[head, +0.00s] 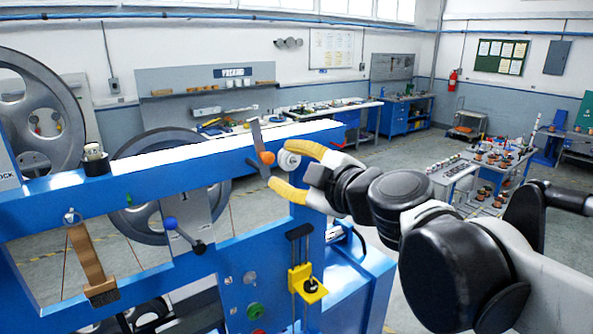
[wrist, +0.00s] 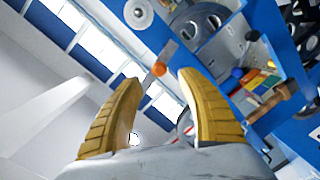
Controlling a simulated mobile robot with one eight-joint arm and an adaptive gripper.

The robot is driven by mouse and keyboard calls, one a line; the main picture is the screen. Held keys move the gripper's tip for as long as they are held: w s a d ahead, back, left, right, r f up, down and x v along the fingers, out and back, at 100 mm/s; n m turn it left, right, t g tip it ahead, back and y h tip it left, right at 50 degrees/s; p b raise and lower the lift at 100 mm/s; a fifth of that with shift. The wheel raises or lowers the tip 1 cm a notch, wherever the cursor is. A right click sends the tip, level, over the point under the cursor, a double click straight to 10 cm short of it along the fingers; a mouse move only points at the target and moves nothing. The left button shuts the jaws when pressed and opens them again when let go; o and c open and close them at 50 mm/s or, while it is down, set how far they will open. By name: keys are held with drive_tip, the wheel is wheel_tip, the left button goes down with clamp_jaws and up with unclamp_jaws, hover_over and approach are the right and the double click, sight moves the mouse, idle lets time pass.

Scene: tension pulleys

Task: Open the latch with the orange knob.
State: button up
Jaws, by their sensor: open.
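The orange knob (head: 266,158) sits near the right end of the blue frame's top beam. A thin grey plate (head: 256,134) rises behind it, and a short grey piece shows beside it at the lower left. My gripper (head: 278,165) has its two yellow fingers spread, with the tips just to the right of the knob. In the wrist view the knob (wrist: 158,69) appears between the open fingertips (wrist: 159,77), with the grey plate (wrist: 166,50) running up from it. I see no finger touching the knob. How deep the knob lies between the fingers is hard to tell.
The blue frame (head: 60,193) also carries a blue-knobbed lever (head: 171,223), a wooden-handled part (head: 86,257) and a yellow handle (head: 308,284). A round silver part (head: 289,161) is close by the upper finger. Large grey wheels (head: 35,110) stand behind.

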drive_tip(key=v, duration=0.5)
drive_tip(key=shift+w, duration=0.1)
drive_tip(key=s+d+f+m+g+h+b, duration=0.1)
drive_tip(key=s+f+m+b, duration=0.1)
drive_tip(key=f+b, duration=0.75)
drive_tip(key=s+d+f+m+g+h+b, duration=0.1)
drive_tip(key=s+d+f+m+g+b, duration=0.3)
drive_tip(key=f, duration=1)
drive_tip(key=s+a+f+m+t+h+b, duration=0.1)
drive_tip(key=f+b, duration=0.7)
drive_tip(key=f, duration=0.4)
drive_tip(key=s+d+f+m+g+h+b, duration=0.1)
drive_tip(key=s+d+f+m+h+b, duration=0.1)
drive_tip(key=f, duration=0.7)
drive_tip(key=s+d+f+m+g+h+b, duration=0.1)
drive_tip(key=s+d+f+m+b, duration=0.2)
drive_tip(key=f+b, duration=0.6)
drive_tip(key=s+d+f+m+g+h+b, duration=0.1)
drive_tip(key=d+f+m+b, duration=0.4)
drive_tip(key=f, duration=0.5)
drive_tip(key=shift+s+d+f+m+h+b, duration=0.4)
drive_tip(key=shift+s+d+h+b, duration=0.3)
drive_tip(key=shift+d, duration=0.5)
